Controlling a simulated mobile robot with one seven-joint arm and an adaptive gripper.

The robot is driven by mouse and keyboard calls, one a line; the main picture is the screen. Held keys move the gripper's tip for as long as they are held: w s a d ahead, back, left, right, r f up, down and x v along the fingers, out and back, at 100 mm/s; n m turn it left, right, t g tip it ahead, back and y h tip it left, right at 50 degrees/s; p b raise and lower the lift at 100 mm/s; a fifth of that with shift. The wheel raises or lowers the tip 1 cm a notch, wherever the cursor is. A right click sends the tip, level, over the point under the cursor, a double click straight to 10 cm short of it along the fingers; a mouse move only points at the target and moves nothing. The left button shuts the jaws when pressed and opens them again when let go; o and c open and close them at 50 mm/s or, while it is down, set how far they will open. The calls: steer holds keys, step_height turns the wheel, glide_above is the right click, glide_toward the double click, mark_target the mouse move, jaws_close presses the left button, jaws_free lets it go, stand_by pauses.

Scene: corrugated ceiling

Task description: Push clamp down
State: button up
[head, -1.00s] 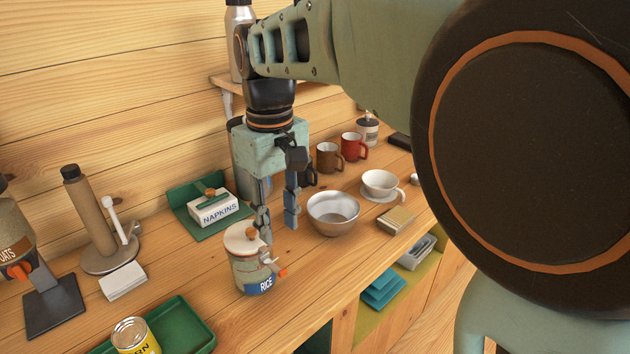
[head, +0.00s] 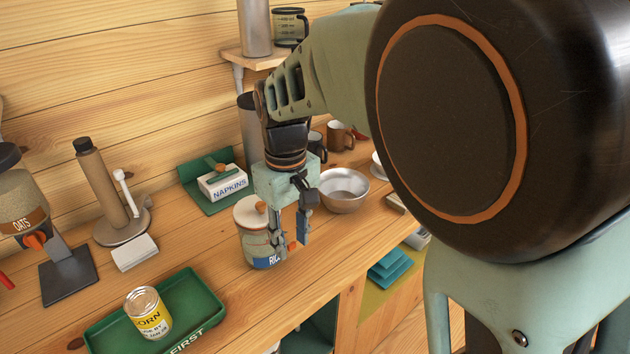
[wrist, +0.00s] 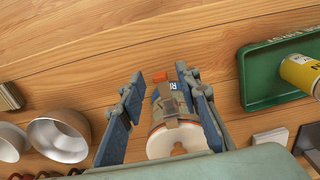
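A rice jar (head: 252,217) with a pale lid and orange knob stands on the wooden counter. Its clamp has an orange tip (head: 291,245) at the jar's front; the tip also shows in the wrist view (wrist: 160,77). My gripper (head: 293,243) points down at the front right side of the jar, fingers low beside the clamp. In the wrist view my gripper (wrist: 160,74) is open, with one finger on each side of the jar (wrist: 176,140) and the orange tip between the fingertips. I cannot tell whether a finger touches the clamp. Part of the jar's label is hidden behind the fingers.
A metal bowl (head: 343,190) stands right of the jar, and a napkin box (head: 222,182) behind it. A green tray (head: 203,307) holds a corn can (head: 149,313) at the front left. The counter's front edge is close. Bare counter lies left of the jar.

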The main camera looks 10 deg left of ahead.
jaws_close()
